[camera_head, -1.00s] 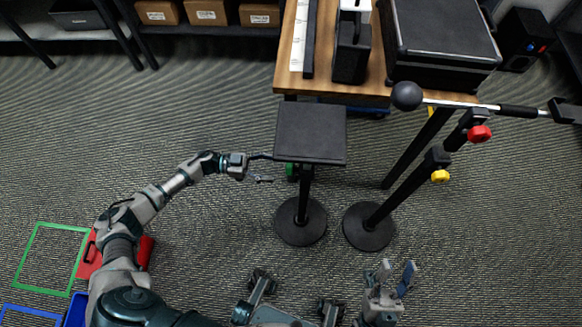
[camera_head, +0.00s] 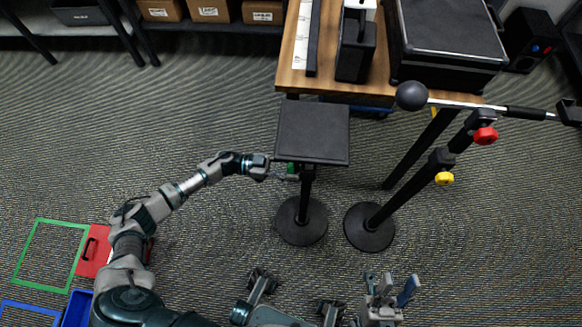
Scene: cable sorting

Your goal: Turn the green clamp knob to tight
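The green clamp knob (camera_head: 291,168) is a small green patch on the black post, just under the near edge of the square black platform (camera_head: 313,132). The platform hides part of it. My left gripper (camera_head: 286,170) reaches in from the left at the knob. Its near finger shows just below the green patch, and the far finger is partly hidden by the platform edge. I cannot tell whether the fingers touch or grip the knob. My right gripper (camera_head: 396,287) is at the bottom, fingers up and apart, empty and far from the stand.
A second stand carries a red knob (camera_head: 485,135), a yellow knob (camera_head: 444,178) and a horizontal bar with a black ball (camera_head: 411,96). A wooden table (camera_head: 291,80) with black cases stands behind. Red (camera_head: 93,252) and blue (camera_head: 76,310) bins lie at lower left.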

